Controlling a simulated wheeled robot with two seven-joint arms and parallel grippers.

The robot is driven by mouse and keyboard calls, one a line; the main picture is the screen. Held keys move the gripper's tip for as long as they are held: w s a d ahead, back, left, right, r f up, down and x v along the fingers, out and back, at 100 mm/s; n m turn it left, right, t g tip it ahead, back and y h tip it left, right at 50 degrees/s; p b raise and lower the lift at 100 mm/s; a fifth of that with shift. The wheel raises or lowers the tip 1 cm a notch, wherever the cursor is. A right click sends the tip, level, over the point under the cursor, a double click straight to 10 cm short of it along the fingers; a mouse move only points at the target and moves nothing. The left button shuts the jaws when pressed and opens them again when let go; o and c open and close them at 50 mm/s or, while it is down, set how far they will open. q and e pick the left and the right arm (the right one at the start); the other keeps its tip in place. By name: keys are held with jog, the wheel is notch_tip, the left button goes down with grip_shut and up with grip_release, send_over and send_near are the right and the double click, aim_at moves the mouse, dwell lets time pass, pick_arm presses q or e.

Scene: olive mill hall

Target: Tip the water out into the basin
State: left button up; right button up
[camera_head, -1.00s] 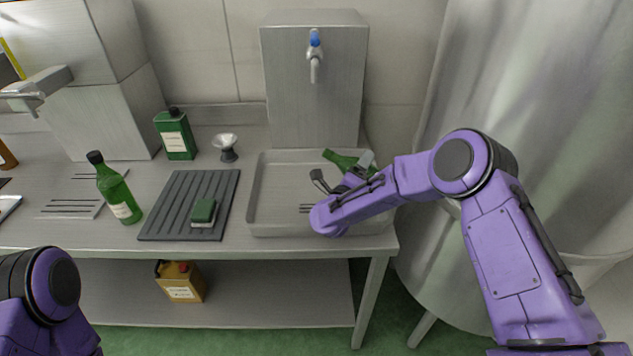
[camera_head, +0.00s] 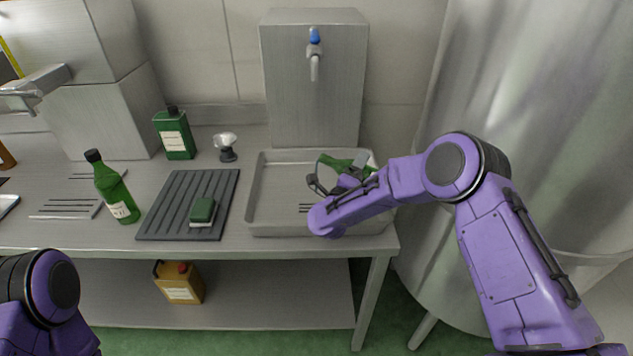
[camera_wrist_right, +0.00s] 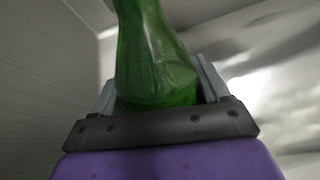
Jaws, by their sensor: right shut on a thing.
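My right gripper (camera_head: 340,183) is over the steel basin (camera_head: 262,205), shut on a green bottle (camera_head: 336,162). In the head view the bottle lies tilted, close to level, its narrow end toward the left; my gripper and arm hide part of it. The right wrist view shows the green glass (camera_wrist_right: 158,70) between the two fingers (camera_wrist_right: 158,95). No water can be made out. The basin stands under a blue-handled tap (camera_head: 314,50). My left gripper is outside the view; only part of my left arm shows at the lower left.
A labelled green bottle (camera_head: 117,190) stands left of a ribbed dark mat (camera_head: 165,225) bearing a green sponge (camera_head: 203,210). A square green bottle (camera_head: 175,133) and a small metal funnel (camera_head: 225,146) stand behind. A brown canister (camera_head: 180,282) is on the lower shelf.

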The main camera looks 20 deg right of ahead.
jog(key=shift+f+n+b, duration=0.35)
jog(key=shift+f+n, duration=0.3)
jog(key=shift+n, duration=0.25)
dwell(1.8)
jog(key=shift+w+a+n, duration=0.15)
jog(key=shift+a+n, duration=0.05)
jog(key=shift+n, duration=0.7)
dwell(1.8)
